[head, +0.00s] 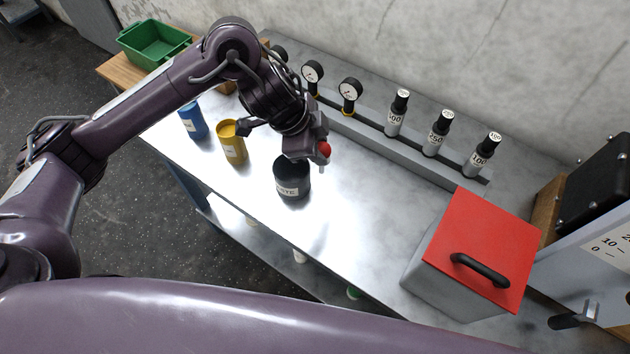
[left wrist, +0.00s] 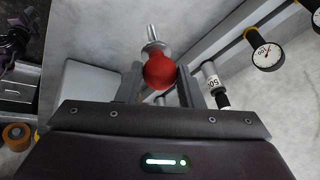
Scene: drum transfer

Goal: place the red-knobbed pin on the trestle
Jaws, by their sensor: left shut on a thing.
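The red-knobbed pin (head: 325,149) is in my left gripper (head: 319,146), above the bench behind the dark canister. Its pale shank points down in the head view and is clear of the bench top. In the left wrist view the red knob (left wrist: 159,72) sits between the two fingers of the left gripper (left wrist: 159,84), with the metal shank (left wrist: 152,37) reaching away beyond it. The left gripper is shut on the pin. I cannot make out for certain which thing is the trestle. My right gripper is not in view.
The dark canister (head: 292,187), yellow canister (head: 232,150) and blue canister (head: 193,121) stand on the bench (head: 350,225). A red-lidded box (head: 480,240) stands right. The bench between canister and box is clear.

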